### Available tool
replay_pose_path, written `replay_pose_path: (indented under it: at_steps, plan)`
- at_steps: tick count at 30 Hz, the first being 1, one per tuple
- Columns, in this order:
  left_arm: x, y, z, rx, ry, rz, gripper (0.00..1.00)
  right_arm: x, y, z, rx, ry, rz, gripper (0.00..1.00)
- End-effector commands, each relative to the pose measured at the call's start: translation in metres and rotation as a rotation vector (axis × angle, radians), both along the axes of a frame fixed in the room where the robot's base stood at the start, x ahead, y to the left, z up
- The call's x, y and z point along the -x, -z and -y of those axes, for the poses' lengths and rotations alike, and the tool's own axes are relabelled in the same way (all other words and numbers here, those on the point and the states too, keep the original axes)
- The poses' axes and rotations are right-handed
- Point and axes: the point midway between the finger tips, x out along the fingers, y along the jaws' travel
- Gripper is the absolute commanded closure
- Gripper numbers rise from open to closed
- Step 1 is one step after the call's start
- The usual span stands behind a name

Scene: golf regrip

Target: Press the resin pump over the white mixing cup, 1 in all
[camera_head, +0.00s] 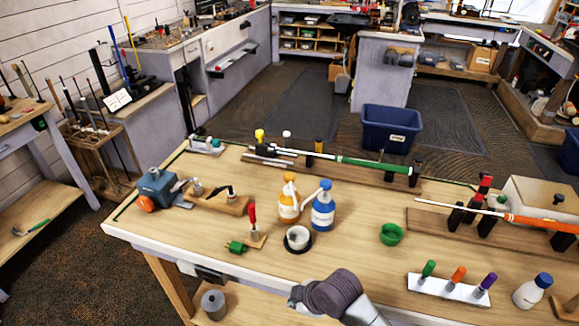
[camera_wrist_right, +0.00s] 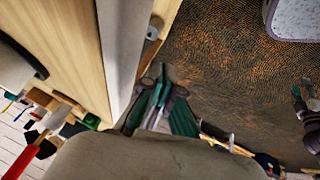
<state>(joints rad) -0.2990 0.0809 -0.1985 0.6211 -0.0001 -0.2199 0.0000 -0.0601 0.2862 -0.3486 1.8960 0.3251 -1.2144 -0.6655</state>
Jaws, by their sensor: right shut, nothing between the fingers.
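Two pump bottles stand side by side near the middle of the workbench. One is an amber pump bottle (camera_head: 289,205) with a yellow-orange head. The other is a blue-and-white pump bottle (camera_head: 323,212) with a blue head. I cannot read which holds resin. The white mixing cup (camera_head: 298,238) sits on a dark round base in front of them, with no pump head clearly over it. My right gripper (camera_head: 297,296) is at the bench's front edge, nearer than the cup and apart from it. In the right wrist view its fingers (camera_wrist_right: 156,98) are together and empty. My left gripper is not in view.
A red-handled tool (camera_head: 252,218) stands upright left of the cup. A green bowl (camera_head: 391,234) is to the right. A white rack (camera_head: 448,289) with coloured handles stands front right. Clubs lie in supports behind. Bench around the green bowl is clear.

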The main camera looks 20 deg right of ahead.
Motion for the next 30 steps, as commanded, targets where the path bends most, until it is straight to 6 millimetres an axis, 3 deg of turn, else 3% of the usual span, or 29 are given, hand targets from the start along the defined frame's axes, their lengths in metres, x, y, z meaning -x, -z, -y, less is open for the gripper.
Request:
replay_pose_path:
  at_steps: [1, 7, 11, 16, 20, 24, 30]
  plan:
    - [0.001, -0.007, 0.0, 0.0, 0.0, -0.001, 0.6, -0.005, -0.023, -0.004, 0.009, -0.051, 0.028, 1.0]
    - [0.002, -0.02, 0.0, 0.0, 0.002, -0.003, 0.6, -0.011, -0.091, -0.022, 0.055, -0.26, 0.118, 1.0]
    - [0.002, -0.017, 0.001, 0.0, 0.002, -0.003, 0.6, -0.047, -0.105, -0.026, 0.135, -0.47, 0.214, 1.0]
    - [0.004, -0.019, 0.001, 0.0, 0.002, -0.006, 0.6, -0.099, -0.14, -0.025, 0.276, -0.766, 0.361, 1.0]
    - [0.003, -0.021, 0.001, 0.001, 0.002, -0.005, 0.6, -0.148, -0.182, -0.009, 0.431, -1.01, 0.487, 1.0]
    - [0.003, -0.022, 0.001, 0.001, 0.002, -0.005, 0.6, -0.199, -0.242, 0.022, 0.627, -1.244, 0.622, 1.0]
    - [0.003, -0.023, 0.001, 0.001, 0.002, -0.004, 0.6, -0.236, -0.302, 0.057, 0.805, -1.405, 0.728, 1.0]
